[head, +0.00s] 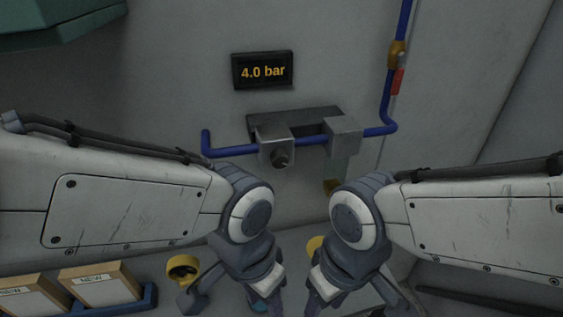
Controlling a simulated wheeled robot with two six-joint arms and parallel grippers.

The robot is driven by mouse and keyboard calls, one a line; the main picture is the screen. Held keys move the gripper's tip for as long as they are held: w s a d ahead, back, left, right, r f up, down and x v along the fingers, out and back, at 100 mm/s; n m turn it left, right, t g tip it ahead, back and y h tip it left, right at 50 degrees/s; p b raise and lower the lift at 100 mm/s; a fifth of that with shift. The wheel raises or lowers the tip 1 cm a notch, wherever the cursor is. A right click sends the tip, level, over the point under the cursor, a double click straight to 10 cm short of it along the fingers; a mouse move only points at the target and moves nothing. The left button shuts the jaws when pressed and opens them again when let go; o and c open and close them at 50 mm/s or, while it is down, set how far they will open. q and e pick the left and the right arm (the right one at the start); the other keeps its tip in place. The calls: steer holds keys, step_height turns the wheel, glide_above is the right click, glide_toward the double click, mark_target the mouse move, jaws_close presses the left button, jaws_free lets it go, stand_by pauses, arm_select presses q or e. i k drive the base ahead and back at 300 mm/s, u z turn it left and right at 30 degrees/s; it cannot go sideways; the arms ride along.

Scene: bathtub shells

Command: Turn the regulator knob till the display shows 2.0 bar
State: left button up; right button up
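The display (262,71) is a dark panel on the wall and reads 4.0 bar in orange. Below it, a grey regulator block (275,137) sits on a blue pipe. The dark round regulator knob (281,157) sticks out from the block's lower front. My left gripper (228,300) hangs below and left of the knob, apart from it, with its fingers spread and nothing seen between them. My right gripper (353,302) hangs below and right of the knob, also spread and apart from it. The lowest parts of both grippers are near or past the picture's bottom edge.
A second grey block (343,133) sits right of the regulator. The blue pipe (379,131) rises at right to a brass valve (397,54) with a red handle (398,81). A blue tray (150,296) holds boxes marked NEW at lower left. A yellow part (183,267) is beside my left gripper.

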mark_target(279, 158)
steer(key=u, duration=1.95)
steer(key=k, duration=0.85)
steer(key=z, duration=1.35)
